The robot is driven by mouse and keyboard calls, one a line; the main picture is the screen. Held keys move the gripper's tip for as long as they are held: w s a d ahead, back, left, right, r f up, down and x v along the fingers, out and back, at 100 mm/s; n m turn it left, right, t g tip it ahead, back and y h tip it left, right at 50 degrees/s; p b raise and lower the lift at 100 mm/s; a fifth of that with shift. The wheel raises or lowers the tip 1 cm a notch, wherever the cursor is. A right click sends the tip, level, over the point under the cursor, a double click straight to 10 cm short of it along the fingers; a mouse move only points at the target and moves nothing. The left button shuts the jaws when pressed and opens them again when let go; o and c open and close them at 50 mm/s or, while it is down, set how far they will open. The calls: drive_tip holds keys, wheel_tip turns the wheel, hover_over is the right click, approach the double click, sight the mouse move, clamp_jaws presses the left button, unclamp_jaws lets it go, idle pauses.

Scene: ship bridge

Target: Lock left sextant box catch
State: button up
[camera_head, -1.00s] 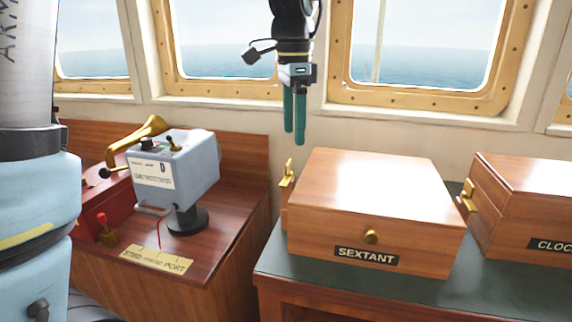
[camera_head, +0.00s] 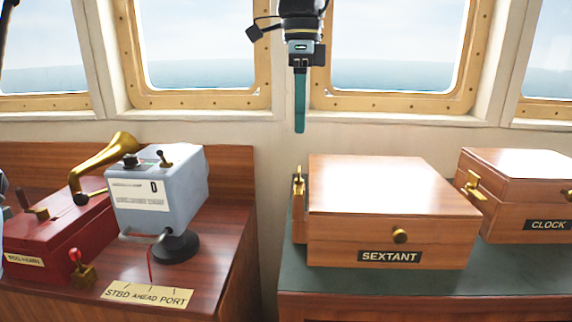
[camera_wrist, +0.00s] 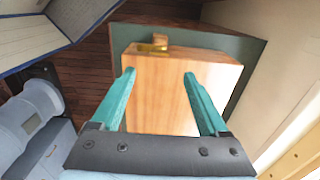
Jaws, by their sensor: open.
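The wooden SEXTANT box (camera_head: 390,185) stands with its lid down on the dark green top. Its brass left catch (camera_head: 298,182) is on the left side, seen edge-on; whether it is fastened I cannot tell. My gripper (camera_head: 300,131) hangs above and behind the catch, apart from the box, with its teal fingers overlapping in this view. In the wrist view my gripper (camera_wrist: 159,74) is open and empty, fingers spread over the box top (camera_wrist: 165,95). The brass catch (camera_wrist: 152,47) shows there beyond the fingertips, at the box's far edge.
A CLOCK box (camera_head: 520,190) with a brass catch stands to the right. A grey control box (camera_head: 158,195) and a red box with a brass horn (camera_head: 105,165) stand on the left desk. A gap separates this desk from the green top. Windows and wall lie behind.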

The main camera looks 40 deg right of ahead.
sight(299, 169)
wheel_tip(299, 169, down, 10)
drive_tip(key=shift+f+p, duration=0.15)
drive_tip(key=shift+p, duration=0.35)
clamp_jaws()
idle(0.5)
